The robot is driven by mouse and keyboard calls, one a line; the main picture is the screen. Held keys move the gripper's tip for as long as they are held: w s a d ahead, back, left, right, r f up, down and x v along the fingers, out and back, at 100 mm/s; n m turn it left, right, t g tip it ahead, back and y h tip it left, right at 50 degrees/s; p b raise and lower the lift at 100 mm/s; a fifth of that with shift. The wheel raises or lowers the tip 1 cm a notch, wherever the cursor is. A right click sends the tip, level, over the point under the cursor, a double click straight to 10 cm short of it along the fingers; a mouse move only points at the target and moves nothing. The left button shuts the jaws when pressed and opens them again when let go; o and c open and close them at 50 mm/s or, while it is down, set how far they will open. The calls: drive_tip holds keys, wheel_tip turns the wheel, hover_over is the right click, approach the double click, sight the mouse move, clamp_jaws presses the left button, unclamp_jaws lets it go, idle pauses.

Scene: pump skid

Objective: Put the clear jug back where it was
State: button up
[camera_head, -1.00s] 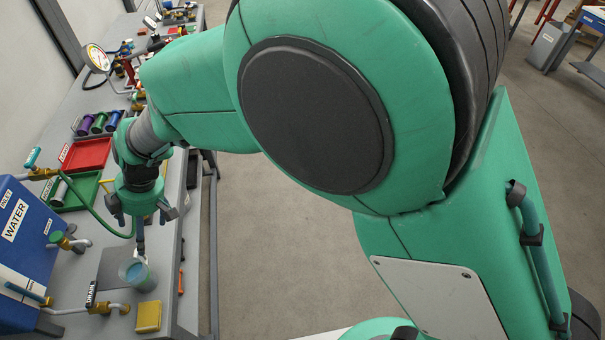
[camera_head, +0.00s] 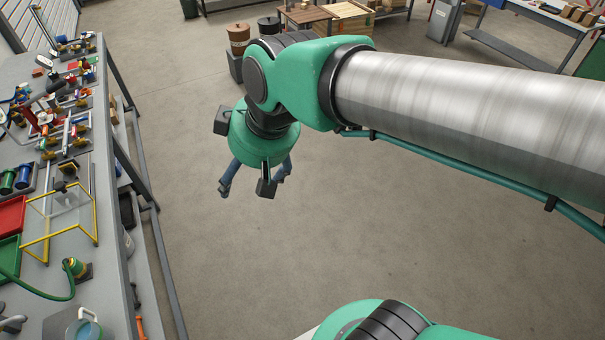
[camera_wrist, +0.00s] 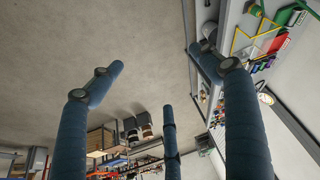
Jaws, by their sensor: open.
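The clear jug (camera_head: 84,327) stands on the grey bench (camera_head: 108,262) at the bottom left of the head view, cut off by the picture's lower edge. Its rim and handle show, with bluish contents inside. My gripper (camera_head: 252,184) is open and empty. It hangs over the bare floor to the right of the bench, well apart from the jug. In the wrist view my gripper's fingers (camera_wrist: 160,78) are spread with only floor and distant things beyond them. I cannot make out the jug in the wrist view.
A yellow-edged clear frame (camera_head: 70,215), a red tray (camera_head: 10,216) and a green tray (camera_head: 8,252) are on the bench near the jug. A green hose (camera_head: 42,293) curves beside them. Open floor (camera_head: 350,230) lies right of the bench.

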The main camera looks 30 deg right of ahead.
drive_tip(key=s+d+m+t+h, duration=0.1)
drive_tip(key=s+d+m+h, duration=0.1)
drive_tip(key=s+d+m, duration=0.3)
drive_tip(key=s+d, duration=0.3)
drive_tip(key=d, duration=0.1)
drive_tip(key=shift+d, duration=0.35)
drive_tip(key=shift+s+r, duration=0.1)
drive_tip(key=shift+f+b, duration=0.8)
